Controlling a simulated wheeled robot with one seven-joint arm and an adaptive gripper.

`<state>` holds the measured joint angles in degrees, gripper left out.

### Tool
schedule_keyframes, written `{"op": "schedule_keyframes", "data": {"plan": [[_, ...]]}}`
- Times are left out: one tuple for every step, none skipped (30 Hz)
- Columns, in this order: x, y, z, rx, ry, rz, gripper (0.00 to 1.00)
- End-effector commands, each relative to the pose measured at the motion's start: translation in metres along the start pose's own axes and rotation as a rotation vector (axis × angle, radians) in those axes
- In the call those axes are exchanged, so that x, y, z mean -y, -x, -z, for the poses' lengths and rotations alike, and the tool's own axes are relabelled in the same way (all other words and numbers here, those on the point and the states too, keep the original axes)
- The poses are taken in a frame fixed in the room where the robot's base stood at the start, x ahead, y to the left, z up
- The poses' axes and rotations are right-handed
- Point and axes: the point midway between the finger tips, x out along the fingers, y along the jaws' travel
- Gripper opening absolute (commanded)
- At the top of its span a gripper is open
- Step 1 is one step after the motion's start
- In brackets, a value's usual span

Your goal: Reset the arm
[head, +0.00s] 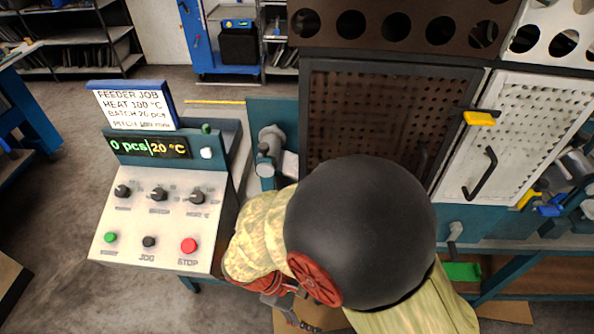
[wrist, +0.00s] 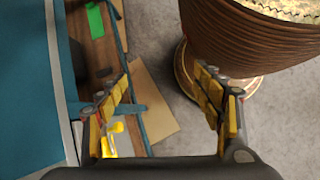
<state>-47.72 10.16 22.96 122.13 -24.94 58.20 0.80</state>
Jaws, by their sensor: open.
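My gripper (wrist: 163,98) is open in the wrist view, with yellow-padded fingers spread wide and nothing between them. It points down over the grey floor and a flat tan sheet (wrist: 155,110), beside the teal bench (wrist: 25,90). In the head view my arm, with its large black round joint, fills the lower middle, and the gripper is mostly hidden beneath it.
A control panel (head: 150,222) stands left of my arm, with knobs, buttons and a display (head: 149,146) reading 0 pcs and 20 °C. Behind are a dark perforated door (head: 385,110) and a white perforated door (head: 515,130) with a black handle. Open floor lies far left.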

Motion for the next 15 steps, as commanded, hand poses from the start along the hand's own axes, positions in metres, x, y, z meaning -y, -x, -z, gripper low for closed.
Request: {"op": "schedule_keyframes", "data": {"plan": [[-0.005,0.013,-0.011,-0.057,-0.075,0.048,0.67],[-0.007,0.019,-0.016,-0.087,-0.114,0.075,0.67],[-0.009,0.027,-0.024,-0.127,-0.168,0.109,0.67],[-0.011,0.033,-0.029,-0.158,-0.208,0.134,0.67],[-0.014,0.039,-0.035,-0.189,-0.248,0.158,0.67],[-0.017,0.047,-0.043,-0.23,-0.301,0.187,0.67],[-0.02,0.053,-0.048,-0.26,-0.34,0.208,0.67],[-0.022,0.059,-0.054,-0.291,-0.379,0.227,0.67],[-0.027,0.067,-0.062,-0.332,-0.432,0.252,0.67],[-0.029,0.072,-0.069,-0.362,-0.472,0.269,0.67],[-0.033,0.078,-0.076,-0.392,-0.511,0.284,0.67],[-0.037,0.085,-0.085,-0.431,-0.563,0.304,0.67],[-0.041,0.09,-0.092,-0.462,-0.602,0.316,0.67],[-0.044,0.095,-0.099,-0.491,-0.64,0.327,0.67],[-0.049,0.102,-0.109,-0.53,-0.691,0.34,0.67]]}}
